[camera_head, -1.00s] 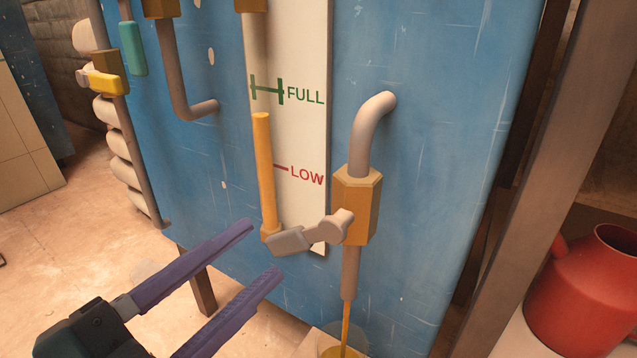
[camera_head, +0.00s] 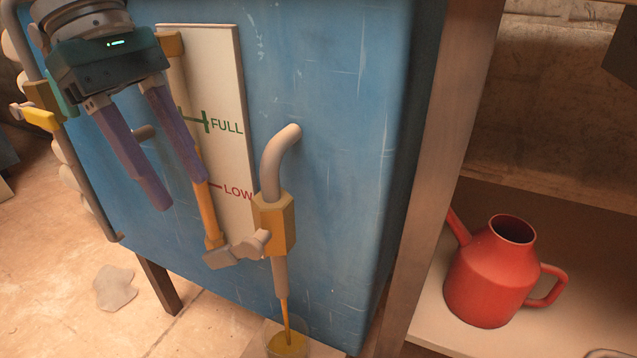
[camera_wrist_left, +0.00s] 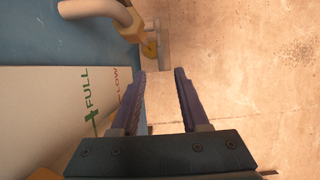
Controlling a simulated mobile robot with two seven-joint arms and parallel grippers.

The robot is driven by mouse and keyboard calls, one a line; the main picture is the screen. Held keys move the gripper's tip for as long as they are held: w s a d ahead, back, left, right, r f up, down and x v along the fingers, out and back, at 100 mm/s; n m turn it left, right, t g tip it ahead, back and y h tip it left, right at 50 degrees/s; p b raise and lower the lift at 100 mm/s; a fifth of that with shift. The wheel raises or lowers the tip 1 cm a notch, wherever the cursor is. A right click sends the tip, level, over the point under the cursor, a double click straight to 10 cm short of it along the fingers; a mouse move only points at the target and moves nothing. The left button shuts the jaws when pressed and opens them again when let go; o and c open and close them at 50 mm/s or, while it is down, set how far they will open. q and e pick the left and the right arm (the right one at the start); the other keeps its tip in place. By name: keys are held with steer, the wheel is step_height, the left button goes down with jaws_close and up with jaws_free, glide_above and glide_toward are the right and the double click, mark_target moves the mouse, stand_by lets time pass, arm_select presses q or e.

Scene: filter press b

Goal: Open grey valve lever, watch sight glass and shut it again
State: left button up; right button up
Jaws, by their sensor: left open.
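The grey valve lever (camera_head: 236,251) sticks out to the left of a brass valve body (camera_head: 273,225) on the blue tank. An amber stream runs from the spout below into a clear jar (camera_head: 287,344). The sight glass (camera_head: 208,218) stands on a white board marked FULL and LOW, with amber liquid in it above the LOW mark; my finger hides part of the column. My left gripper (camera_head: 180,193) is open and empty, above and left of the lever, in front of the board. The left wrist view shows its spread fingers (camera_wrist_left: 160,72). My right gripper is not in view.
A red watering can (camera_head: 490,280) stands on a shelf at the right, beyond a wooden post (camera_head: 430,180). A yellow-handled valve (camera_head: 42,118) is at the far left. A grey bent pipe (camera_head: 275,155) rises above the brass valve. Open floor lies at the lower left.

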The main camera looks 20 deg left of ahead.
mark_target(218, 248)
arm_select(q)
steer(key=b+x, duration=0.3)
steer(key=x, duration=0.6)
steer(key=shift+f+b, duration=0.3)
steer(key=shift+f, duration=0.1)
jaws_close()
stand_by(0.9)
